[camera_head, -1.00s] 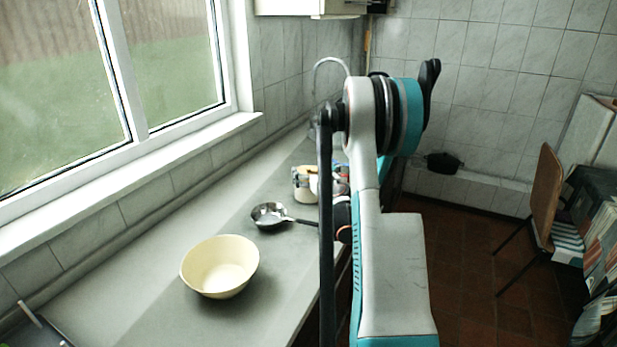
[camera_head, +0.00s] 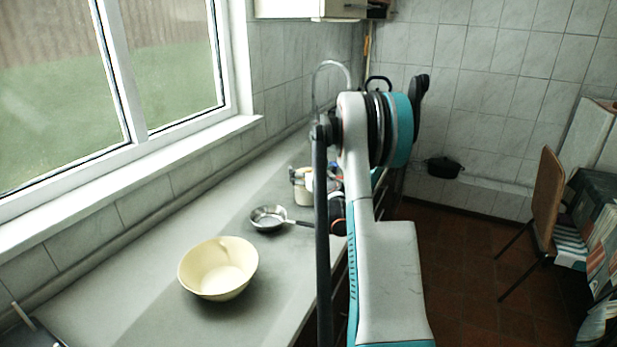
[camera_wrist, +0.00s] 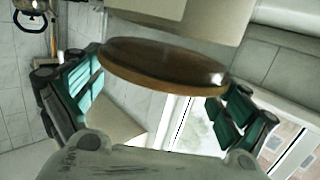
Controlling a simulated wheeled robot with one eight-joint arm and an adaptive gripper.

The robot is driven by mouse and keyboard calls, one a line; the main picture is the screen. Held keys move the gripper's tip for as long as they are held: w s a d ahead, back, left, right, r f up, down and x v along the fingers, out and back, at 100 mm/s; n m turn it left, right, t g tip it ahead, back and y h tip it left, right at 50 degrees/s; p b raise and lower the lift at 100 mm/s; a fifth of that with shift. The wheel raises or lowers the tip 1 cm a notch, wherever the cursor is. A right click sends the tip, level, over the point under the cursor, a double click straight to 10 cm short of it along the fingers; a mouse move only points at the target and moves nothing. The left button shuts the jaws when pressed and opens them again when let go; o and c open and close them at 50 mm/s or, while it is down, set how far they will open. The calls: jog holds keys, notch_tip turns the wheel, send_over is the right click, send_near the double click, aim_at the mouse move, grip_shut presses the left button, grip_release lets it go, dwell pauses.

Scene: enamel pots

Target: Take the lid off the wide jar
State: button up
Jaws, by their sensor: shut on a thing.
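A brown, round wooden lid (camera_wrist: 165,66) lies across the wrist view, between the teal finger pads of my gripper (camera_wrist: 160,76). My gripper is shut on it, one finger at each side. No jar can be made out under the lid in the wrist view. In the head view a small cream jar (camera_head: 303,196) stands on the counter beside my arm, partly hidden. I cannot tell if it is the wide jar. My gripper is mostly hidden behind my arm in the head view.
A cream bowl (camera_head: 218,268) stands at the front of the counter (camera_head: 150,262). A small pan (camera_head: 268,218) lies behind it, its handle pointing right. A window (camera_head: 165,60) is on the left. The counter left of the pan is clear.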

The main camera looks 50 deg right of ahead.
aim_at(308, 169)
jog(key=shift+r, duration=0.1)
notch_tip(308, 169, up, 20)
jog(key=p, duration=0.6)
jog(key=a+f+n+y, duration=0.2)
jog(key=a+y, duration=0.1)
jog(key=a, duration=1.1)
jog(key=w+a+f+n+t+y, duration=0.1)
jog(key=a+f+n+y, duration=0.1)
jog(key=a, duration=1.3)
jog(key=a+f+n+t+y, duration=0.1)
jog(key=a+f+y, duration=0.3)
jog(key=a, duration=1)
jog(key=shift+w+a+f+n, duration=0.2)
jog(key=shift+w+f+n, duration=0.05)
jog(key=shift+n, duration=0.65)
jog(key=s+a+y, duration=0.1)
jog(key=s+a, duration=0.1)
jog(key=a, duration=0.2)
jog(key=s+a+n+y, duration=0.1)
jog(key=s+a, duration=0.1)
jog(key=a, duration=0.2)
jog(key=s+a+f+n+y, duration=0.1)
jog(key=s+a, duration=0.1)
jog(key=a, duration=0.3)
jog(key=shift+s+a+f+g+y, duration=0.1)
jog(key=shift+s+g+y, duration=0.05)
jog(key=shift+g+y, duration=0.2)
